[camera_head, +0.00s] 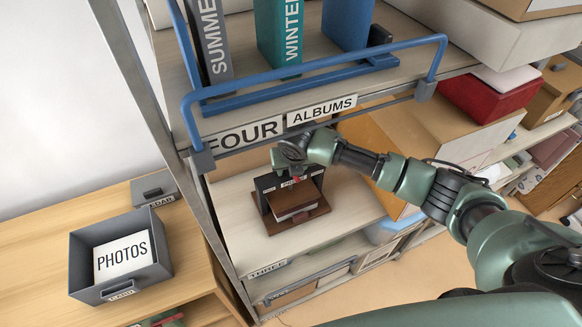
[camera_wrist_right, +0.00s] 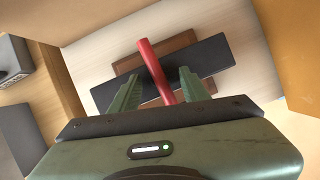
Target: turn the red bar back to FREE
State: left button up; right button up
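The red bar (camera_wrist_right: 150,62) shows in the right wrist view, slightly tilted, crossing a black crosspiece (camera_wrist_right: 210,56) above a brown base (camera_wrist_right: 187,40). In the head view only a small red bit (camera_head: 297,179) shows under my gripper. The black and brown stand (camera_head: 291,207) sits on the shelf labelled THREE; its label is partly hidden and I cannot read it. My right gripper (camera_wrist_right: 161,75) is open, its two green fingers on either side of the bar, with gaps visible. In the head view the right gripper (camera_head: 291,160) is just above the stand. My left gripper is not in view.
Above is the FOUR shelf (camera_head: 165,62) with a blue rail (camera_head: 310,66) and SUMMER and WINTER albums. A cardboard box (camera_head: 420,135) stands right of the stand. At left, a grey PHOTOS bin (camera_head: 125,287) sits on a wooden cabinet beside a metal upright (camera_head: 150,95).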

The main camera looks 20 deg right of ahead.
jog(key=shift+r, duration=0.1)
jog(key=shift+r, duration=0.25)
jog(key=b+v, duration=0.2)
jog(key=v, duration=0.5)
jog(key=shift+s, duration=0.15)
